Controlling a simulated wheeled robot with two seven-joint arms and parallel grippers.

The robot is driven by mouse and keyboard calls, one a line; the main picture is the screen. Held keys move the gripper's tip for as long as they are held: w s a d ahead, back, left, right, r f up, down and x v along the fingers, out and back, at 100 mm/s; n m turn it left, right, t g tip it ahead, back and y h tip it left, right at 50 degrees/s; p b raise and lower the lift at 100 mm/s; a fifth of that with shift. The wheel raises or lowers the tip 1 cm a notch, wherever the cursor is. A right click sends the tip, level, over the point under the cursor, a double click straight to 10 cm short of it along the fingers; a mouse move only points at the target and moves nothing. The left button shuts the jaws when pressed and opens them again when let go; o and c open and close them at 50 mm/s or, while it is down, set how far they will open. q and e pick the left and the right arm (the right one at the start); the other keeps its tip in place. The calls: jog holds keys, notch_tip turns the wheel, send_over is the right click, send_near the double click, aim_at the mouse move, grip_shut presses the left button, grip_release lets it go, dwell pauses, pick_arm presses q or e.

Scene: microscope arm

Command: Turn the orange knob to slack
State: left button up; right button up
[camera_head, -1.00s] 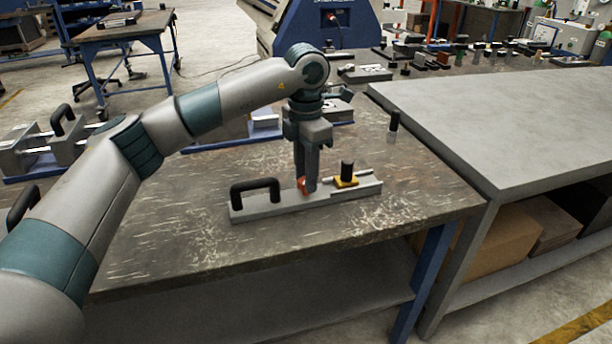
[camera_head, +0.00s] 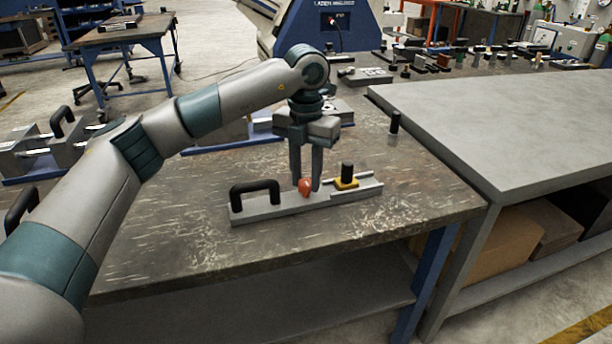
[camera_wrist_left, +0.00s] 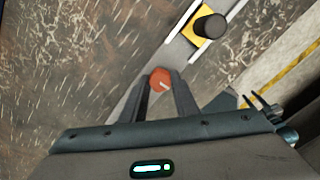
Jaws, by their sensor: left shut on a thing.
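The orange knob (camera_head: 305,187) stands on a grey metal bar (camera_head: 269,212) that lies on the worn table. My left gripper (camera_head: 306,184) points straight down over the bar, one finger on each side of the knob. In the left wrist view the knob (camera_wrist_left: 160,79) shows a pale line on its top and sits between the fingertips of my left gripper (camera_wrist_left: 160,86). The gripper is shut on the knob. My right gripper is not in view.
A black handle (camera_head: 255,190) rises at the bar's left end. A yellow block with a black post (camera_head: 346,176) sits right of the knob. A small black cylinder (camera_head: 394,122) stands farther back. The table front (camera_head: 200,252) is clear.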

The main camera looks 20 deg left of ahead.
aim_at(306, 182)
pick_arm(q)
jog(key=o, duration=1.1)
jog(key=shift+c, duration=0.2)
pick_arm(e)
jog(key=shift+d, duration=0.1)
pick_arm(q)
jog(key=shift+r, duration=0.1)
notch_tip(306, 182, up, 17)
jog(key=shift+r, duration=0.15)
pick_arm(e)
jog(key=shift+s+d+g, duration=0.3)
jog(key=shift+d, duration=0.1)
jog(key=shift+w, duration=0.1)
